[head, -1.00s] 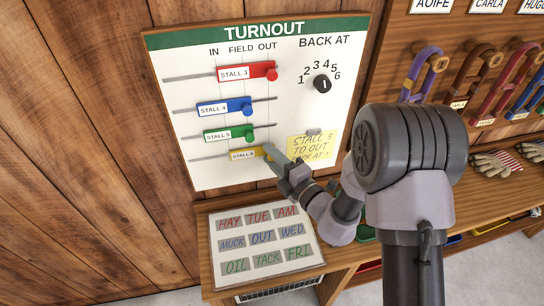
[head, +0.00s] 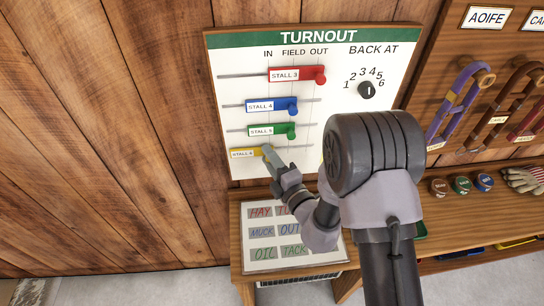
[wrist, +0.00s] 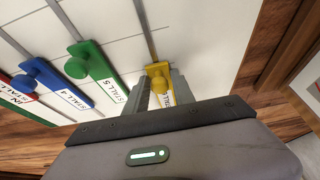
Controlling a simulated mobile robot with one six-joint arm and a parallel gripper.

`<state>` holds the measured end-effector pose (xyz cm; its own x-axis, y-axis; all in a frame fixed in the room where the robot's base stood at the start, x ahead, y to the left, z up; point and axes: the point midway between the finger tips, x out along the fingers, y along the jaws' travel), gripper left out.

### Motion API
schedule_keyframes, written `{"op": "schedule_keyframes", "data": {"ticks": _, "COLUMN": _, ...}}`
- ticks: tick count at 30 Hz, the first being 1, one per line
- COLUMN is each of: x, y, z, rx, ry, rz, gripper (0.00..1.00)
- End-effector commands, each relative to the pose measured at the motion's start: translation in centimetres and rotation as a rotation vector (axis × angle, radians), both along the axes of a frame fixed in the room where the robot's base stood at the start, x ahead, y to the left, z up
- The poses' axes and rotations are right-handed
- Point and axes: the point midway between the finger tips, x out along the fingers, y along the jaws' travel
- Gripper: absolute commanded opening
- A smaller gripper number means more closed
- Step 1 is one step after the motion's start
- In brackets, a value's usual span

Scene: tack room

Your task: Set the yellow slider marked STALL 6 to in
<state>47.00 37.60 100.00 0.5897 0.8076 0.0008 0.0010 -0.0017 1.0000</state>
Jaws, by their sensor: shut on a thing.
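The yellow STALL 6 slider (head: 241,154) is the lowest on the white TURNOUT board (head: 236,100). Its knob end sits under the IN heading, left of the green and blue knobs. My gripper (head: 269,153) is shut on its knob. In the wrist view the yellow slider (wrist: 157,69) shows between my fingers (wrist: 160,88), which hide part of it and its label.
Above are the green STALL 5 slider (head: 271,131) and blue STALL 4 slider (head: 271,106), both at FIELD, and the red STALL 3 slider (head: 296,75) at OUT. A black dial (head: 366,89) is at right. A word board (head: 262,253) stands below.

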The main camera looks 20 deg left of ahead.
Motion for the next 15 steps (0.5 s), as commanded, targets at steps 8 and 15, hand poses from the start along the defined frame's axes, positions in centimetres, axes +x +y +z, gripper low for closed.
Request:
{"op": "schedule_keyframes", "data": {"ticks": 8, "x": -0.1, "y": 0.1, "z": 0.0, "rx": -0.001, "ry": -0.001, "rz": 0.005, "gripper": 0.43}}
{"op": "schedule_keyframes", "data": {"ticks": 15, "x": -0.7, "y": -0.9, "z": 0.0, "rx": -0.002, "ry": 0.001, "rz": 0.004, "gripper": 0.43}}
